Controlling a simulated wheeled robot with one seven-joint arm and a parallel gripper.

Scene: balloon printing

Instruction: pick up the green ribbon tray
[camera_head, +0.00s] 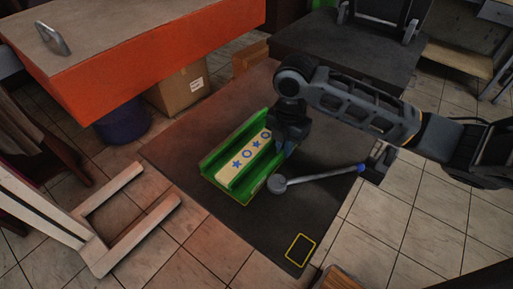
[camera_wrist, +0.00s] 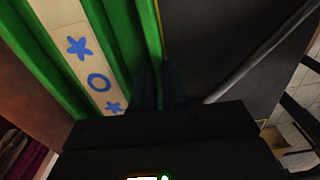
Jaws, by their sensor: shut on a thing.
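The green ribbon tray (camera_head: 218,172) lies on the dark table, a long green channel. A cream strip (camera_head: 237,165) with blue stars and rings lies along its middle. The tray also shows large in the wrist view (camera_wrist: 122,30) at the upper left. My gripper (camera_head: 284,150) is at the tray's right long side, near its far end. In the wrist view the fingers (camera_wrist: 160,85) are close together on the tray's right wall. The fingertips are dark, and their exact contact is hard to see.
A grey-headed tool with a blue-tipped handle (camera_head: 320,177) lies just right of the tray. A yellow-outlined rectangle (camera_head: 300,250) marks the dark table (camera_head: 235,225) near its front corner. An orange-sided counter (camera_head: 150,60) stands behind left, and a pale wooden chair (camera_head: 100,225) stands left.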

